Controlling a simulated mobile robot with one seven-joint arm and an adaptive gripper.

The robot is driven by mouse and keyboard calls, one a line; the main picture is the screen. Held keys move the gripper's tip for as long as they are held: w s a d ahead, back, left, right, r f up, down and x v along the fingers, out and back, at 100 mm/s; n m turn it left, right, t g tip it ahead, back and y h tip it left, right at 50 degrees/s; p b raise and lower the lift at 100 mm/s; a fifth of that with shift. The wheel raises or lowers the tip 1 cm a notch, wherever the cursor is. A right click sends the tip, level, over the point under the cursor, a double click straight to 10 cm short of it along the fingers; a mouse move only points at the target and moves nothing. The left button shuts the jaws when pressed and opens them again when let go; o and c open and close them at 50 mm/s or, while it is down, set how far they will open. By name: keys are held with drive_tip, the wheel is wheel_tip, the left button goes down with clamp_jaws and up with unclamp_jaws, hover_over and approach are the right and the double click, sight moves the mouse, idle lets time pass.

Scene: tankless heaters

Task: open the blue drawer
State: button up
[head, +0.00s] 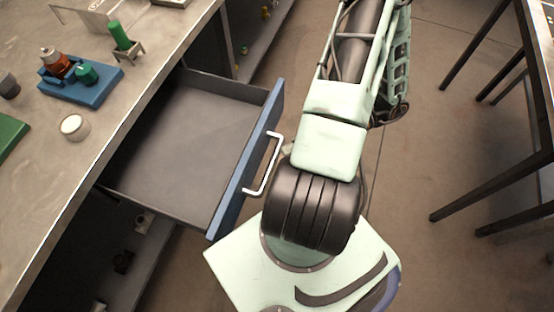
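The blue drawer (228,205) is pulled well out from under the workbench, and its grey inside (185,150) looks empty. Its white bar handle (269,165) is on the blue front face, on the side toward my arm. My arm runs beside the drawer front, close to the handle. My gripper's fingers do not show in this view, so whether they touch the handle is hidden.
The workbench top (135,60) holds a blue tray (105,85), a green cylinder on a stand (119,36) and a small round white cup (74,127). Lower shelves hold small parts. A dark-legged table (490,50) stands right. Brown floor between is clear.

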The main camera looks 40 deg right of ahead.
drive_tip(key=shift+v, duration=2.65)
